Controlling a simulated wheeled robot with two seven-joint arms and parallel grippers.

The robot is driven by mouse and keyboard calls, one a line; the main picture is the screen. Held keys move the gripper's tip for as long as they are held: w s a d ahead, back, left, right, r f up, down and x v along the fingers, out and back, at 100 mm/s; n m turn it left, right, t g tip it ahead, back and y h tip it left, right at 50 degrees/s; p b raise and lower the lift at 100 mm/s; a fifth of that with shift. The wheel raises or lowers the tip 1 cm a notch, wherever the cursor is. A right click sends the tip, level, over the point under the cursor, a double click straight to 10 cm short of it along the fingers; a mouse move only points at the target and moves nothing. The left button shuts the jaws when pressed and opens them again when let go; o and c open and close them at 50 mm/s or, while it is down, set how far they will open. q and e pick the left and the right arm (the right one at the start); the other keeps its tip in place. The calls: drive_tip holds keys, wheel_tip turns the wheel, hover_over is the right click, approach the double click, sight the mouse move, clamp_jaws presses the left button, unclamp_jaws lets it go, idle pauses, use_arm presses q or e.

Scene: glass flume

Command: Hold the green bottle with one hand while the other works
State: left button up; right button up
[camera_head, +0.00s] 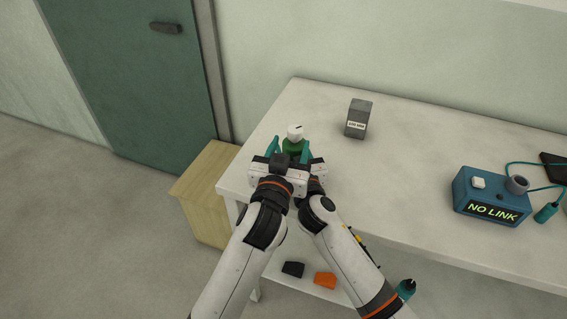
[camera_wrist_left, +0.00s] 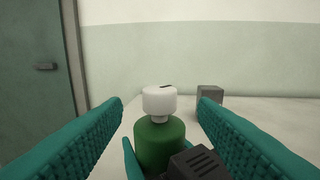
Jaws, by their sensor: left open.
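The green bottle (camera_head: 294,146) with a white cap (camera_head: 295,132) stands upright near the left end of the table. In the left wrist view the green body (camera_wrist_left: 158,138) and white cap (camera_wrist_left: 159,101) show, with a dark mark on the cap's top. My left gripper (camera_head: 288,150) is open, its teal fingers apart on either side of the bottle and not touching the cap. A teal finger and a ridged black part of my right gripper (camera_wrist_left: 165,160) show close to the bottle, below the left fingers. Its grip is mostly hidden.
A grey labelled box (camera_head: 358,118) stands behind and right of the bottle. A blue box (camera_head: 490,197) reading NO LINK, with a cable, is farther right. The white table (camera_head: 410,165) is clear between them. A black block (camera_head: 293,269) and an orange block (camera_head: 325,280) lie below.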

use_arm(q)
drive_tip(key=v, duration=0.6)
drive_tip(key=shift+d, duration=0.15)
